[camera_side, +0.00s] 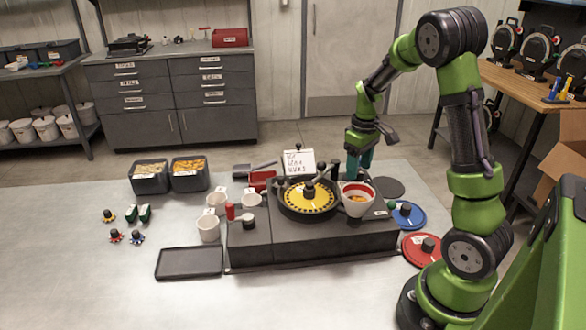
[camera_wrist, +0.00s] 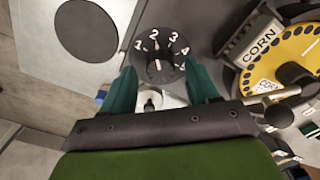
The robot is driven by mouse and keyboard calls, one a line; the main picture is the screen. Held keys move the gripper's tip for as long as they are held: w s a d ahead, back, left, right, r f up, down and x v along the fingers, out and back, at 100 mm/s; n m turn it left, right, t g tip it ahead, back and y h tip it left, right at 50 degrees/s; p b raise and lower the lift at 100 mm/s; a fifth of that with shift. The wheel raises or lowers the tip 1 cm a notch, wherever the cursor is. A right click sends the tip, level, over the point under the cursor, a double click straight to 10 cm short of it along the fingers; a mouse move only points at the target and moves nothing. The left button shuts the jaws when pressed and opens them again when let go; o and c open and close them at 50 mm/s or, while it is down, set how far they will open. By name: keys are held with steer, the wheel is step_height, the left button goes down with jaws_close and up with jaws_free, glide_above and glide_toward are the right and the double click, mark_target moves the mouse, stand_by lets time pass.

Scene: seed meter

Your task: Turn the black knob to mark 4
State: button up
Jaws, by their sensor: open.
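In the wrist view the black knob (camera_wrist: 158,66) sits on a dark round dial (camera_wrist: 160,49) with white marks 1, 2, 3 and 4. A white line shows on the knob, but I cannot tell surely which mark it points to. My gripper (camera_wrist: 163,72) is open and empty, with one teal finger on each side of the dial's near part. I cannot tell whether the fingers touch the knob. In the side view my gripper (camera_side: 360,160) points down behind the red-rimmed bowl on the black seed meter (camera_side: 330,242). The knob is not clearly visible there.
A yellow seed plate (camera_side: 308,207) sits on the meter, with a card (camera_side: 298,162) behind it. A red-rimmed white bowl (camera_side: 357,207) stands near my gripper. Blue (camera_side: 408,222) and red discs (camera_side: 413,252) lie to the right.

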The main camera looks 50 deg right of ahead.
steer(key=shift+f, duration=0.7)
steer(key=c, duration=1)
steer(key=shift+c, duration=0.2)
